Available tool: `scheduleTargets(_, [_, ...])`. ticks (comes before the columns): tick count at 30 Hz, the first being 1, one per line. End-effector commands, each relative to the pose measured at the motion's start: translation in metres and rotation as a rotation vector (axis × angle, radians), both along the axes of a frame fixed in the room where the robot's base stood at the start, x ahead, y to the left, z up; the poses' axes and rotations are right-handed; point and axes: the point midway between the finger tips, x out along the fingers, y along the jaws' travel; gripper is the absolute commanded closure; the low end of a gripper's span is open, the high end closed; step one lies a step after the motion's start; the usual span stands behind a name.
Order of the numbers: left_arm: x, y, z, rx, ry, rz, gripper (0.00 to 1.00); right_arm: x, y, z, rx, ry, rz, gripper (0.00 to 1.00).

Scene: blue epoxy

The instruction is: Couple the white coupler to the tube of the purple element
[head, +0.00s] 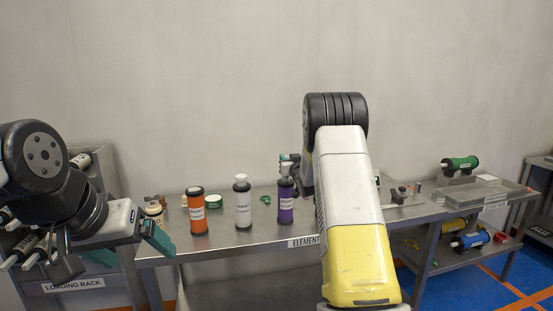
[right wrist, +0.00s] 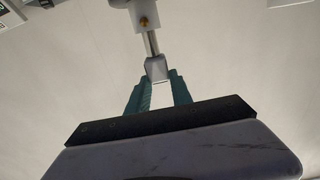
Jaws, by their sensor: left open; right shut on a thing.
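The purple element (head: 286,205) stands upright on the bench, a dark-capped cylinder with a pale label. The white coupler (right wrist: 145,16) has a brass-coloured button and a metal stem ending in a pale grip block. My right gripper (right wrist: 160,88) is shut on that block. In the head view a pale part of the coupler (head: 285,170) shows just above the purple element's top; I cannot tell whether it is on the tube, which is hidden. My right forearm hides the area to the right. My left gripper (head: 130,246) is open and empty at the bench's left end.
An orange element (head: 197,213) and a grey-white element (head: 242,205) stand left of the purple one. A green ring (head: 265,199) lies between them. The loading rack (head: 75,284) is at far left. A green cylinder (head: 460,163) rests at far right.

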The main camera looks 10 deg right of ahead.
Motion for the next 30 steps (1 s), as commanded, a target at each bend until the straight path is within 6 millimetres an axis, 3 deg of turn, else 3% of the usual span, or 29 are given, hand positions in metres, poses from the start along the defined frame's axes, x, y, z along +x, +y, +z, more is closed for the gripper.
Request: scheduleTargets(30, [0.000, 0.000, 0.000, 0.000, 0.000, 0.000, 0.11, 0.000, 0.000, -0.023, 0.000, 0.001, -0.001, 1.00])
